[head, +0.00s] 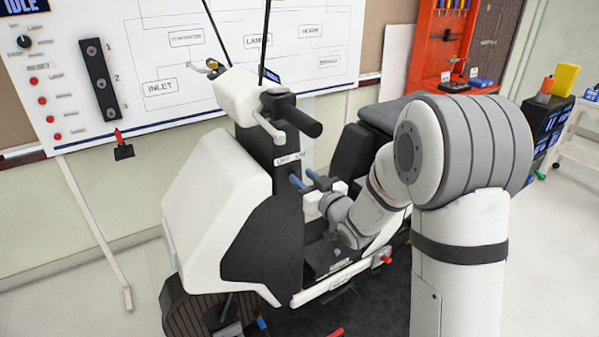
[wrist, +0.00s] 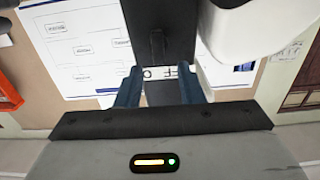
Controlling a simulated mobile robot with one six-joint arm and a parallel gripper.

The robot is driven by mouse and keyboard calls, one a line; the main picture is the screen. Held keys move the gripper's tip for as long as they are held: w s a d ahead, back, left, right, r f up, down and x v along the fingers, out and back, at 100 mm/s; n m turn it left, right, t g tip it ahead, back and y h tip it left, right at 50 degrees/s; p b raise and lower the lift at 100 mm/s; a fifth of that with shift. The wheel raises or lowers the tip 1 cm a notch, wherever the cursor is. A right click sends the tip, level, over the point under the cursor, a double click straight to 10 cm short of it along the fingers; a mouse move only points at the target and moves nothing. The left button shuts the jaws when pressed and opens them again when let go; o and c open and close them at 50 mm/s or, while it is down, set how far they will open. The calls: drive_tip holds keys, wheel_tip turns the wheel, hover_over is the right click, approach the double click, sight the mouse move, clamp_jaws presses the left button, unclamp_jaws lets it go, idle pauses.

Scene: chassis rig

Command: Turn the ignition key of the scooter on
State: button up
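The scooter (head: 215,205) is white and black and stands in front of the board in the head view. A white label (head: 290,160) with OFF and ON lettering is on its dark front column (head: 284,225). My gripper (head: 305,180) is at this column, just below the label. In the wrist view its two blue fingers are spread apart, and the space between the fingertips (wrist: 160,88) shows the dark column and part of the label (wrist: 158,72).
The handlebar grip (head: 300,115) and white brake lever (head: 268,127) stick out above my gripper. The black seat (head: 378,115) is behind my arm. A diagram board (head: 185,65) with switches is behind the scooter. A red tool rack (head: 440,50) stands at the back right.

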drive_tip(key=shift+x, duration=1.35)
drive_tip(key=shift+c, duration=0.5)
